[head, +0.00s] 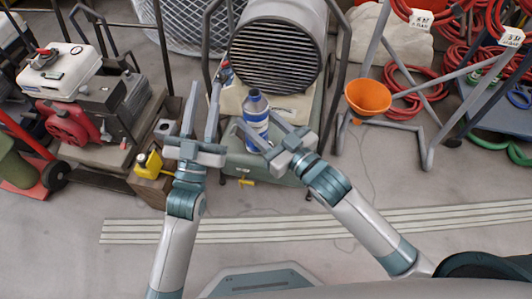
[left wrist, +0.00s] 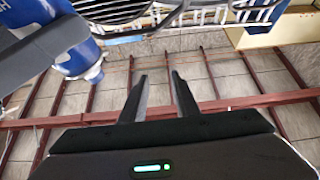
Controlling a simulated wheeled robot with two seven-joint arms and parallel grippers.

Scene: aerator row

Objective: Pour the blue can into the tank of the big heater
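The big heater (head: 278,48), a grey drum with a dark round grille, stands at the top middle of the head view. Its green-grey tank (head: 250,166) is below the drum, partly hidden by the can and my right gripper; I cannot make out its filler opening. The blue can (head: 256,118), with a white band and grey neck, is between the fingers of my right gripper (head: 262,135), over the tank. The can also shows at the upper left of the left wrist view (left wrist: 75,45), a grey finger across it. My left gripper (head: 202,95) is open and empty, left of the can.
An orange funnel (head: 368,97) is to the right by a grey tube frame (head: 425,130). A yellow container (head: 150,164) sits on a wooden box (head: 152,187) at left, near a generator (head: 75,95). Red hoses (head: 405,85) lie at right. The front floor is clear.

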